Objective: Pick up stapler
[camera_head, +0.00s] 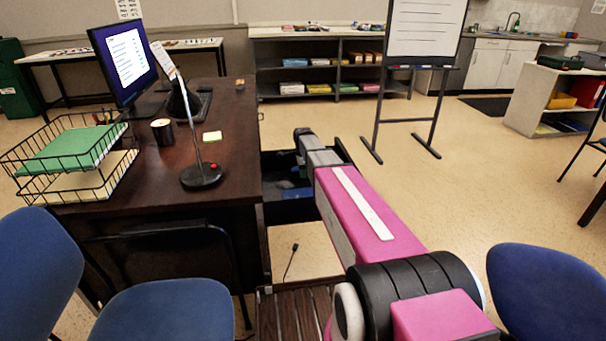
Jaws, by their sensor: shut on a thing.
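My arm reaches forward over an open drawer (287,206) at the right side of the dark wooden desk (240,128). My gripper (300,163) points down at the drawer, mostly hidden by my own wrist. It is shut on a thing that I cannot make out. Blue and dark shapes show inside the drawer, too small and shaded to name. I cannot pick out a stapler for certain anywhere in view.
Blue chairs (168,309) (548,290) stand at the near left and right. A flipchart (427,30) stands beyond; the floor between is clear.

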